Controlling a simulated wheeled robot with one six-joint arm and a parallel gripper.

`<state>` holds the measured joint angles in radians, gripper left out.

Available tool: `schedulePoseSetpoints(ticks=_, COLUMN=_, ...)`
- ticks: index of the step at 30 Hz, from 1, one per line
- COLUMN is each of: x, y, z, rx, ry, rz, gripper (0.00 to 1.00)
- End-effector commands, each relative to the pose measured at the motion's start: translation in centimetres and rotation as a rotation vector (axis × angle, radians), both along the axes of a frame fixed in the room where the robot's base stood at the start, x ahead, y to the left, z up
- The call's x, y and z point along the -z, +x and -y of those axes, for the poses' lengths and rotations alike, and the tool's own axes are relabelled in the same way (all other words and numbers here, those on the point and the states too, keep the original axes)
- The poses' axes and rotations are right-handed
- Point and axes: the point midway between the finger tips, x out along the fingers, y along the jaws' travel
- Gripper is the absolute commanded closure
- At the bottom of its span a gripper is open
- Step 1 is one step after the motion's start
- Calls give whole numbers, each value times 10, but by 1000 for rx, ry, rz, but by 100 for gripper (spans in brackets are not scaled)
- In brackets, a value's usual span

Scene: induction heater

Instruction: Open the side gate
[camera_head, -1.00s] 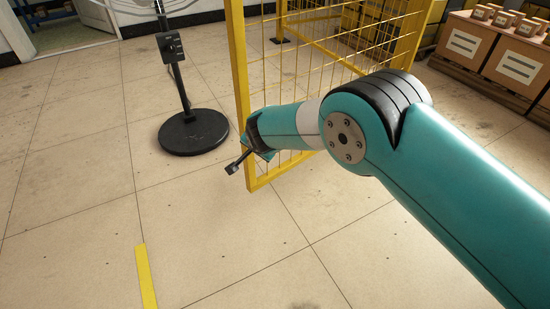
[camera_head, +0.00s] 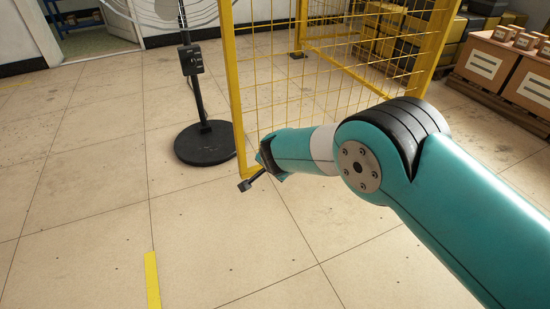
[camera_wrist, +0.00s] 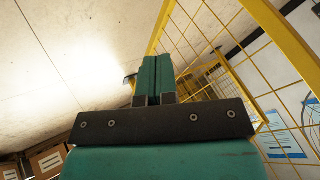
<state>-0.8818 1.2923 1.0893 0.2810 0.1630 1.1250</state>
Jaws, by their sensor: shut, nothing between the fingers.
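The side gate (camera_head: 235,90) is a yellow frame filled with wire mesh. It stands at an angle, with its near upright edge left of my arm. The mesh (camera_wrist: 200,30) and a yellow frame bar (camera_wrist: 285,38) also show in the wrist view. My gripper (camera_head: 263,160) is low at the gate's near bottom edge. In the wrist view its two teal fingers (camera_wrist: 156,62) are together with nothing between them. The fingers overlap the mesh side of the gate there; whether they touch it I cannot tell. My arm hides the gate's lower part.
A fan on a black stand (camera_head: 190,62) with a round base (camera_head: 205,143) stands just left of the gate. Cardboard boxes (camera_head: 488,66) sit on a pallet at the right. A yellow floor strip (camera_head: 152,280) lies at the front. The floor at the front left is clear.

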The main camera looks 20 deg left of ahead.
Motion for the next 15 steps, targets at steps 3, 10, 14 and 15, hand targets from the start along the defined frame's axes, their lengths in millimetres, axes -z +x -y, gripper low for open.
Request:
schedulePoseSetpoints(ticks=3, x=-21, y=-20, z=3, rx=-13, ry=1, rz=1, gripper=100)
schedulePoseSetpoints(ticks=10, x=-59, y=-52, z=7, rx=-12, ry=1, rz=0, gripper=100)
schedulePoseSetpoints(ticks=14, x=-73, y=-64, z=8, rx=-12, ry=1, rz=0, gripper=100)
schedulePoseSetpoints(ticks=15, x=-76, y=-66, z=9, rx=-11, ry=0, rz=0, gripper=100)
